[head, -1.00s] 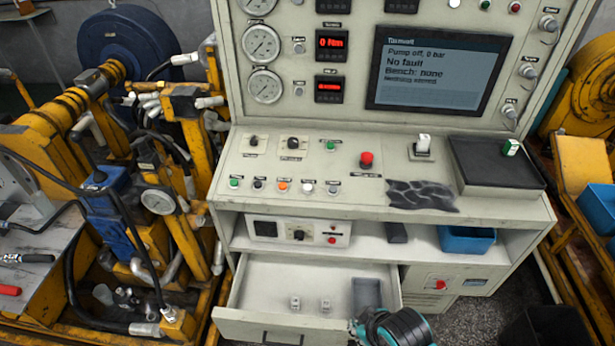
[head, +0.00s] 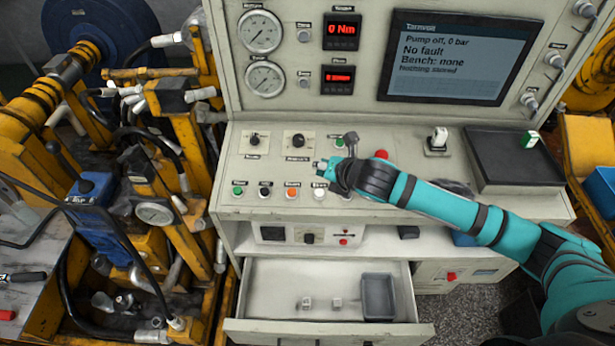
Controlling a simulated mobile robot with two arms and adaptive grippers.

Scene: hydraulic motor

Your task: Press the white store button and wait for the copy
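The white button (head: 319,194) is in the lower row on the sloped panel, right of the orange button (head: 292,194). My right gripper (head: 322,170) hangs over the panel just above and behind the white button in the picture; contact cannot be made out. Its fingers are small and partly hidden, so I cannot tell whether they are open or shut. The screen (head: 455,58) reads "Pump off, 0 bar", "No fault", "Bench: none" and a smaller line that seems to say "Nothing stored". My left gripper is not in view.
A green button (head: 238,190) and a black button (head: 264,192) stand farther left in the row. My arm crosses the panel near the red button (head: 381,155). The open drawer (head: 285,290) below holds small blocks and a grey tray (head: 378,298). A black tray (head: 510,172) lies right.

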